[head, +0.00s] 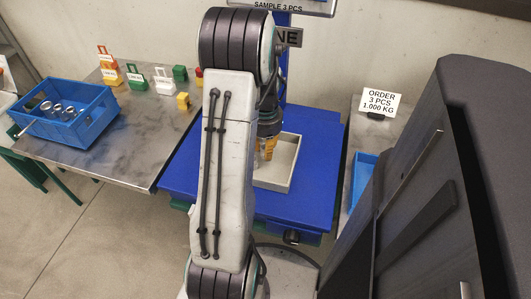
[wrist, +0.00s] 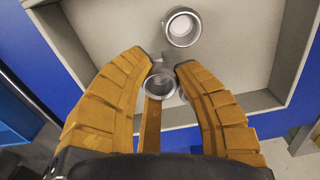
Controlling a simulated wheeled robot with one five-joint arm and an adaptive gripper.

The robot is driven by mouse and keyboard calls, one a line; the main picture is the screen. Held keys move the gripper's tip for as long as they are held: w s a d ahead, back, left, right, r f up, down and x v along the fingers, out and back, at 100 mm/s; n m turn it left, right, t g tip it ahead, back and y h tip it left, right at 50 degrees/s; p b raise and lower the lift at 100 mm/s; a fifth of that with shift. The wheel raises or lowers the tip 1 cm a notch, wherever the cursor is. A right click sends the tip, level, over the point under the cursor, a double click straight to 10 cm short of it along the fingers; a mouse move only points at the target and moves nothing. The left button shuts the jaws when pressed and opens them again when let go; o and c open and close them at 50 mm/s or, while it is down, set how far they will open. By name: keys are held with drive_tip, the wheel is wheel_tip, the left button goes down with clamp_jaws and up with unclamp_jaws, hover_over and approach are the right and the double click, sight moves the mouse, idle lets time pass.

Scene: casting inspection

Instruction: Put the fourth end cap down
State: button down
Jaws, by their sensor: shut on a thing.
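My gripper (head: 267,150) points down into a grey tray (head: 294,172) on a blue stand. In the wrist view its orange fingers (wrist: 163,64) are shut on a grey metal end cap (wrist: 159,84), its round open end facing the camera. Whether this cap touches the tray floor cannot be told. Another end cap (wrist: 182,27) lies in the tray just beyond the fingertips, apart from the held one. Bits of grey metal show beside the held cap, mostly hidden by it and the right finger. In the head view my arm hides part of the tray.
A blue crate (head: 88,128) with several metal parts stands on the left table. Small coloured blocks (head: 182,100) and tagged pieces stand behind it. A blue bin (head: 363,178) and an order sign (head: 380,102) are at the right.

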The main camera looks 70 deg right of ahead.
drive_tip(key=shift+f, duration=0.85)
drive_tip(key=shift+f, duration=0.1)
drive_tip(key=shift+f+b, duration=0.15)
drive_tip(key=shift+b, duration=0.2)
drive_tip(key=c, duration=1)
unclamp_jaws()
drive_tip(key=shift+o, duration=0.2)
wheel_tip(320, 180, up, 12)
drive_tip(key=p, duration=0.4)
drive_tip(key=shift+r, duration=0.25)
